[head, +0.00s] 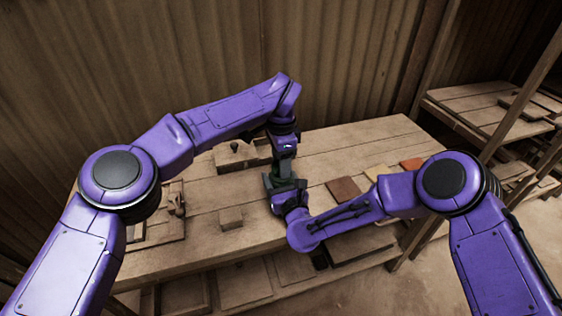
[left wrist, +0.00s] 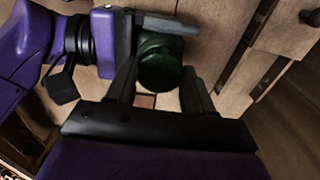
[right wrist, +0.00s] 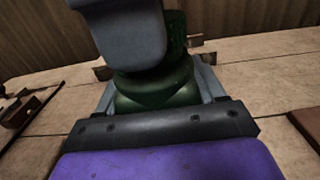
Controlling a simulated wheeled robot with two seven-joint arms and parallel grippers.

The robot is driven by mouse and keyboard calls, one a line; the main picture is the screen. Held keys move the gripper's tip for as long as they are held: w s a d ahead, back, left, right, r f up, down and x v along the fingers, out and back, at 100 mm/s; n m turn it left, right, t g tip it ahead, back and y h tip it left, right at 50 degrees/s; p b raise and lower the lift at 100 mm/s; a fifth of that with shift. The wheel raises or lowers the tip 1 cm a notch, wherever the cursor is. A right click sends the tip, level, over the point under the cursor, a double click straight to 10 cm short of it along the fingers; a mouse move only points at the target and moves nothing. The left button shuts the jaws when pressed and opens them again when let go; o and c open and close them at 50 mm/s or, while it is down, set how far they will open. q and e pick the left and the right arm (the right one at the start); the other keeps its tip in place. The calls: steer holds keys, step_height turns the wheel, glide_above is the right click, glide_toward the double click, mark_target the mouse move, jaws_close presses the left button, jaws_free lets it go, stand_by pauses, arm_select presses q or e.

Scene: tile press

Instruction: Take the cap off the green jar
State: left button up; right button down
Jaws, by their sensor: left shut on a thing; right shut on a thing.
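The green jar (right wrist: 152,98) stands on the wooden bench, its body between the two fingers of my right gripper (right wrist: 157,90). Its dark green round cap (left wrist: 158,68) shows in the left wrist view, between the fingertips of my left gripper (left wrist: 160,82). In the head view my left gripper (head: 284,168) comes down from above and is shut on the cap. My right gripper (head: 284,188) comes in low from the front and is shut on the jar body. The grippers hide most of the jar in the head view. In the right wrist view, a grey left finger covers part of the cap.
On the bench (head: 330,150), a small wooden block (head: 231,218) lies left of the jar. A wooden fixture with a knob (head: 176,200) is farther left. Brown (head: 343,190) and orange-red (head: 411,163) tiles lie to the right. A shelf (head: 490,108) stands at the far right.

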arm_select(q)
steer(key=shift+r, duration=0.2)
steer(key=shift+r, duration=0.9)
steer(key=shift+r, duration=2)
arm_select(e)
steer(key=shift+c, duration=0.2)
jaws_free()
arm_select(q)
steer(key=shift+f, duration=0.1)
arm_select(e)
steer(key=shift+s, duration=0.1)
